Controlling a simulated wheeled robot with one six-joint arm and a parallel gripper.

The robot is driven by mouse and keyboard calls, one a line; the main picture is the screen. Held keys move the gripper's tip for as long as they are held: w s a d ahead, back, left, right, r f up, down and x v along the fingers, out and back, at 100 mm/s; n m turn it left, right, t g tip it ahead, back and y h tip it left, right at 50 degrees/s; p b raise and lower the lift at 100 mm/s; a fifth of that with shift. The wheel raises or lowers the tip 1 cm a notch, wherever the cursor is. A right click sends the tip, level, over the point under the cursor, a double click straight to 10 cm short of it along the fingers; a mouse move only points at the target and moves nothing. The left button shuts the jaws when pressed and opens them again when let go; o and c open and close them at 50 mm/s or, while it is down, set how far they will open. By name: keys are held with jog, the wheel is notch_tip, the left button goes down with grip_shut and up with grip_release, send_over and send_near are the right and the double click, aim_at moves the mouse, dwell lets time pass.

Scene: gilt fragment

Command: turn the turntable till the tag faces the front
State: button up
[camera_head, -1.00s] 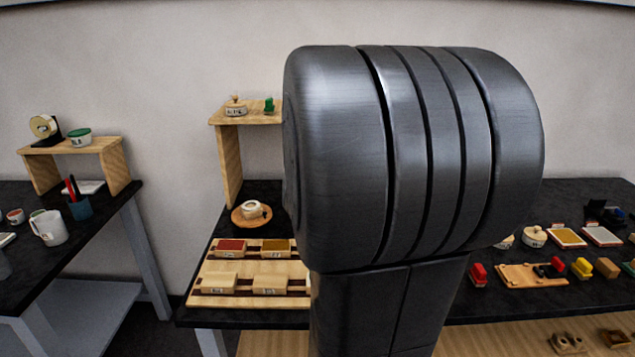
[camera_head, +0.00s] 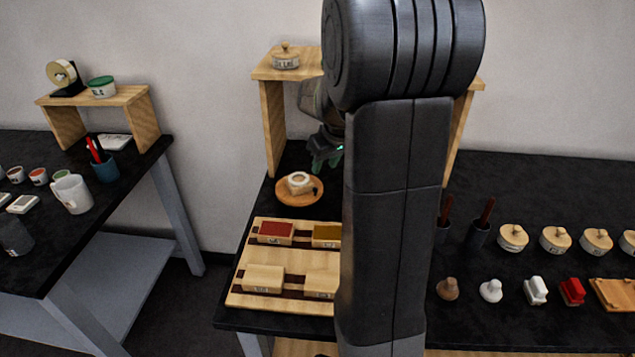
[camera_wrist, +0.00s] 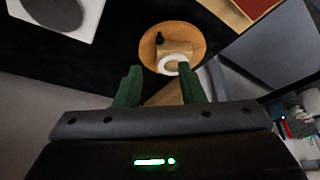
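The turntable is a round wooden disc (camera_head: 299,191) on the black bench, left of my arm; it also shows in the wrist view (camera_wrist: 193,33). On it stands a small pale item with a white ring (camera_head: 300,182), and a small dark knob or peg (camera_head: 314,189) is near the disc's edge. In the wrist view the white ring (camera_wrist: 173,68) and the dark peg (camera_wrist: 159,38) show. I cannot make out a tag. My gripper (camera_wrist: 160,82) has green fingers spread apart with nothing between them. In the head view my gripper (camera_head: 325,160) is beside and behind the disc, partly hidden by my arm.
A wooden tray (camera_head: 237,289) with several blocks is in front of the disc. A wooden shelf (camera_head: 272,143) stands behind, with a lidded pot (camera_head: 286,57) on top. Several small lidded pots and stamps are to the right. A second table (camera_head: 150,150) is at left.

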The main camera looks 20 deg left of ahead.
aim_at(315, 189)
jog(key=x, duration=1)
jog(key=shift+f+p, duration=0.3)
jog(key=shift+p, duration=0.1)
grip_shut()
